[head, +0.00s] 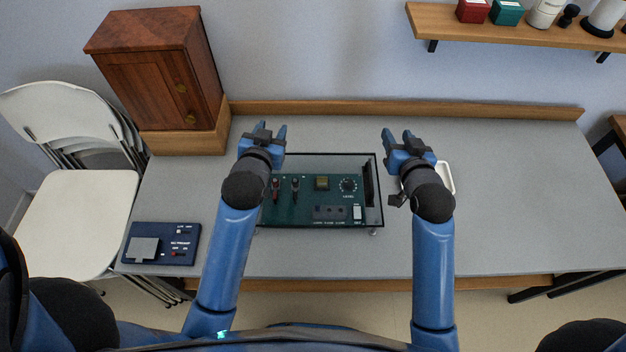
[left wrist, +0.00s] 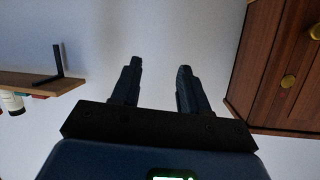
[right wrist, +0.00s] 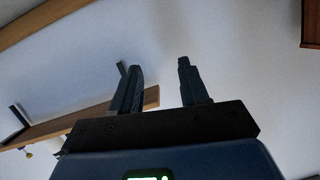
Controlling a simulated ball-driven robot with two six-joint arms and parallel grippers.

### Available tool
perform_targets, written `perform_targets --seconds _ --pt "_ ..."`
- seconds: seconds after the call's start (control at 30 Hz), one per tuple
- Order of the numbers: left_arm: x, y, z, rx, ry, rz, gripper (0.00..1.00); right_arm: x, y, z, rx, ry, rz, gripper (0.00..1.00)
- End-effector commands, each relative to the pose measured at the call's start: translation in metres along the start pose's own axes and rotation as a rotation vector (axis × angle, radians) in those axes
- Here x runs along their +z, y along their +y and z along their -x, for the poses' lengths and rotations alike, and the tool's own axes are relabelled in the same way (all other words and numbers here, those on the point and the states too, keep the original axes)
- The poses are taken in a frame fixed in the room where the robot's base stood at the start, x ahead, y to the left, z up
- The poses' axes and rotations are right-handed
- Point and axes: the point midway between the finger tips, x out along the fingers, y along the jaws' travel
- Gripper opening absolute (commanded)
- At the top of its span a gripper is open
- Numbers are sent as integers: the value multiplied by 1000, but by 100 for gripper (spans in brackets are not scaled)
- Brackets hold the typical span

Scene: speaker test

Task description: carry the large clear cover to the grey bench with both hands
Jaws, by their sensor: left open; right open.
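A green panel (head: 300,208) with a dial, plugs and switches lies in the middle of the grey bench (head: 520,200) in the head view. A dark-edged rectangular outline (head: 381,205) surrounds it; it looks like the large clear cover over the panel, but its clear faces are hard to make out. My left gripper (head: 270,131) is open and empty above the cover's far left corner. My right gripper (head: 398,136) is open and empty beyond its far right corner. Both wrist views show spread, empty fingers, at the left (left wrist: 158,80) and the right (right wrist: 159,80), with wall behind.
A small blue box (head: 161,244) sits at the bench's front left. A wooden cabinet (head: 165,75) stands at the back left. A white tray (head: 447,178) is partly hidden behind my right gripper. A wall shelf (head: 500,30) holds several items. The bench's right side is clear.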

Motion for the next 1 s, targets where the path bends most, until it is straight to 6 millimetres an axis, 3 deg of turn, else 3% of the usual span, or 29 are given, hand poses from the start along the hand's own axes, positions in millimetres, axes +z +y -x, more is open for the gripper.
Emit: perform_targets --seconds 0.07,0.2,0.5,0.7,1.0 --pt "-6 0 -9 -20 -113 0 44 -5 -8 -10 -12 -111 -14 44" --pt "8 -5 -10 -70 -347 9 44 10 -16 -13 -19 -343 -36 44" --pt "53 -14 25 -163 -755 44 44 56 -20 18 0 -745 -61 44" --pt "68 -16 42 -189 -871 57 44 72 -19 34 13 -860 -68 44" --pt "71 -16 44 -192 -886 59 44 74 -18 36 16 -874 -69 44"
